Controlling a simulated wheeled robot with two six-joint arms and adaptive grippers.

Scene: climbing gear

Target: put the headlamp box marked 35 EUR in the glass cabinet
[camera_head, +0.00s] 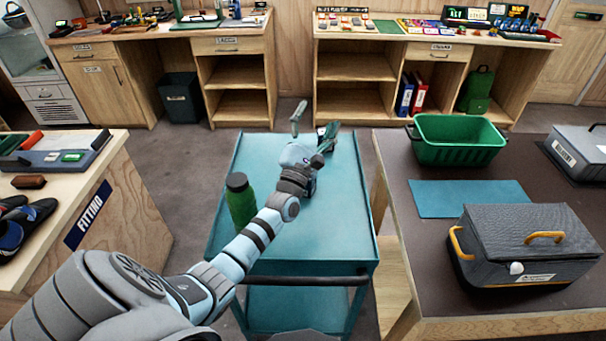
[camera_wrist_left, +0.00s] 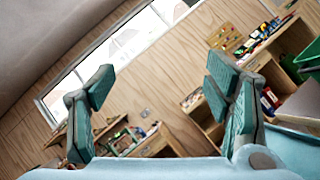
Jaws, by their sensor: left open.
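My left gripper (camera_head: 313,122) is open and empty above the far part of the blue cart. In the left wrist view its two green fingers (camera_wrist_left: 163,115) stand wide apart with nothing between them. A glass-fronted cabinet (camera_head: 28,58) stands at the far left edge, partly cut off. I cannot make out a headlamp box marked 35 EUR in either view; small boxes on the far counters are too small to read. My right gripper is not in view.
The blue cart (camera_head: 318,225) carries a green bottle (camera_head: 241,203) beside my left arm. The dark-topped table (camera_head: 400,165) at right holds a green basket (camera_head: 456,142) and a grey case (camera_head: 525,245). The fitting counter (camera_head: 120,150) stands left. Open floor separates it from the cart.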

